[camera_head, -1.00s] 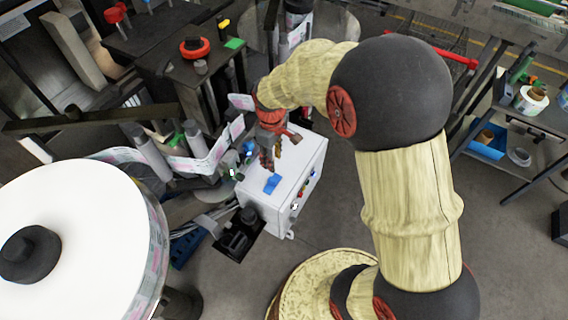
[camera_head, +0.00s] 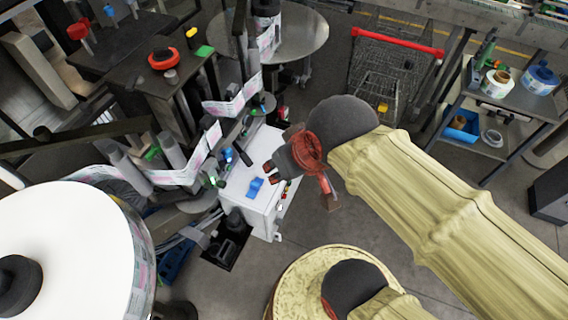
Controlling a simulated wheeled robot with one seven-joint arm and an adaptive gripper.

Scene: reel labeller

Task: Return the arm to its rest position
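My gripper (camera_head: 271,173) is in the middle of the head view, at the end of my cream arm, and points left and down. Its two small dark-red fingertips look a little apart, with nothing seen between them. A red-brown part (camera_head: 330,198) hangs at the right of the wrist. In the picture, the gripper overlaps the right edge of the white cabinet (camera_head: 262,207); its height above the top is hard to judge. A blue object (camera_head: 254,187) lies on the cabinet top, apart from the gripper.
The labeller's rollers and label web (camera_head: 178,176) stand left of the cabinet, with a large white reel (camera_head: 70,250) at lower left. A cart with a red handle (camera_head: 398,43) stands behind. A shelf (camera_head: 500,125) with a blue bin is at right. Grey floor lies between.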

